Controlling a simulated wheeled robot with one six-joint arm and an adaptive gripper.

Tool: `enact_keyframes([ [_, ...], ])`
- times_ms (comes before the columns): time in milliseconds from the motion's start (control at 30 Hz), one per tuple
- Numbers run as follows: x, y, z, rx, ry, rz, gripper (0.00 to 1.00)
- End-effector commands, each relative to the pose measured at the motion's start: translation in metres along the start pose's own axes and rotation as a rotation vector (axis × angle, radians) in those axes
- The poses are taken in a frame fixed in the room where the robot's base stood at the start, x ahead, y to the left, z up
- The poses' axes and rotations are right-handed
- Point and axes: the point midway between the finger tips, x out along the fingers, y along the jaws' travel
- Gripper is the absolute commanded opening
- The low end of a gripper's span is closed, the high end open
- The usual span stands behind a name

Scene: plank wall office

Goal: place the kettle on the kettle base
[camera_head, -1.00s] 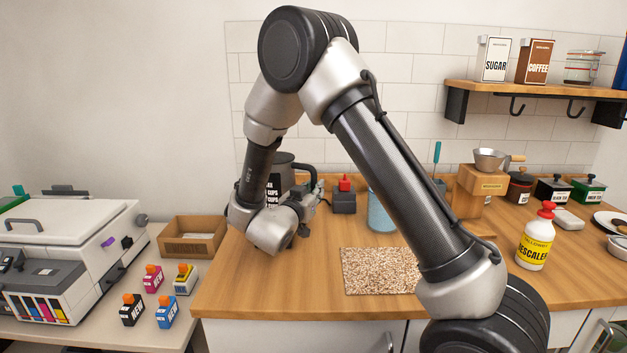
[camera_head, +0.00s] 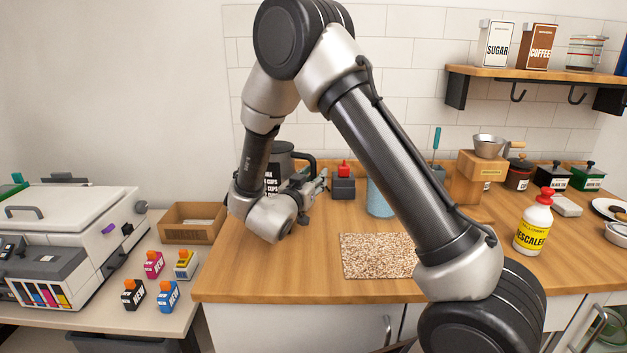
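The dark grey kettle (camera_head: 282,157) stands at the back left of the wooden counter, with printed cup markings on its side and a black handle on its right. Its lower part is hidden behind my arm and gripper. My gripper (camera_head: 323,182) is in front of the kettle, pointing right and away, with its fingers near the handle's lower side. I cannot tell whether it touches the handle or how far its fingers are apart. I cannot make out the kettle base; my arm covers part of the counter.
A speckled mat (camera_head: 376,256) lies front centre. A dark block with a red top (camera_head: 343,183) and a blue cylinder (camera_head: 379,197) stand right of the gripper. A descaler bottle (camera_head: 533,225) is farther right. A cardboard box (camera_head: 192,224) and a printer (camera_head: 70,235) are left.

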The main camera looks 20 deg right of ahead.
Motion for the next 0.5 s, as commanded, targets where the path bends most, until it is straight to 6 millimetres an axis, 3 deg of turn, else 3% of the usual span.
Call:
enact_keyframes([
  [500, -0.101, -0.001, 0.001, -0.001, -0.001, -0.005, 0.37],
])
